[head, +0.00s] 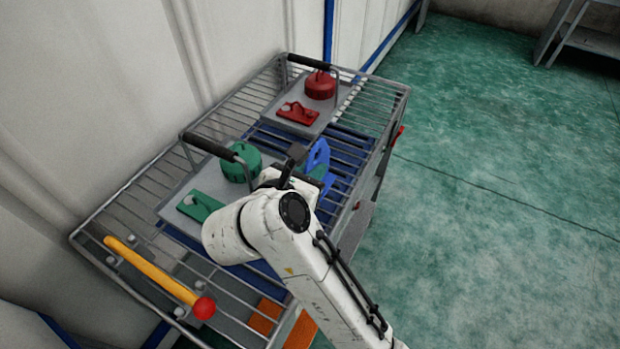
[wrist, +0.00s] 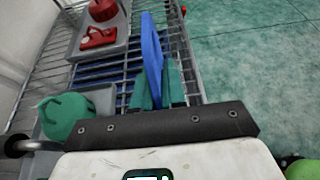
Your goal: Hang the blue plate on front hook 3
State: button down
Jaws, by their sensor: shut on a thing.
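The blue plate (head: 317,156) is upright and edge-on in the wrist view (wrist: 152,50), held between the teal fingers of my gripper (wrist: 157,92). My gripper (head: 318,176) is shut on it above the wire rack, near the rack's right side in the head view. My arm hides the lower part of the plate and some of the rack. Small red parts (head: 398,134) show on the rack's right side. I cannot tell which of them, if any, is front hook 3.
The wire rack (head: 352,97) carries a grey tray (head: 172,206) with a green round part (head: 241,162) and green plate (head: 199,206). A farther tray (head: 286,121) holds a red round part (head: 320,86) and red plate (head: 298,112). A yellow bar (head: 150,270) lies near.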

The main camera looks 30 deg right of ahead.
jog(key=f, duration=0.1)
jog(key=w+f+p, duration=0.1)
jog(key=shift+f, duration=0.8)
jog(key=shift+f, duration=0.25)
jog(key=c, duration=1.2)
grip_release()
jog(key=shift+f+b, duration=0.1)
jog(key=shift+b, duration=0.2)
jog(key=b+v, duration=0.1)
jog(key=v, duration=1)
jog(key=shift+w+a, duration=0.1)
jog(key=shift+w, duration=0.1)
